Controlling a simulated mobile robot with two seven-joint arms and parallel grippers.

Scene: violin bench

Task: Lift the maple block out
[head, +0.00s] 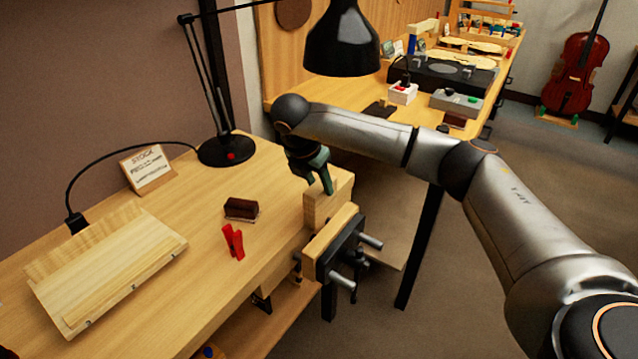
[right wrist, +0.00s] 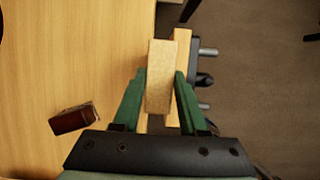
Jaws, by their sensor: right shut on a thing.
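The maple block (head: 318,208) is a pale wooden block at the bench's right edge, by the vise (head: 332,243) with its wooden jaw and dark metal screws. My right gripper (head: 318,183) reaches down from above and is shut on the block's upper part. In the right wrist view, the block (right wrist: 159,78) stands between the green fingers of my gripper (right wrist: 159,92), beside the vise jaw (right wrist: 182,48). The block's lower end is hidden behind the jaw in the head view, so I cannot tell how deep it sits. My left gripper is not in view.
A red clip (head: 233,242) and a dark brown block (head: 241,208) lie on the bench left of the vise. A pale wooden board (head: 108,275), a sign card (head: 147,168) and a black lamp (head: 342,42) are farther left and above. Bare bench top lies between.

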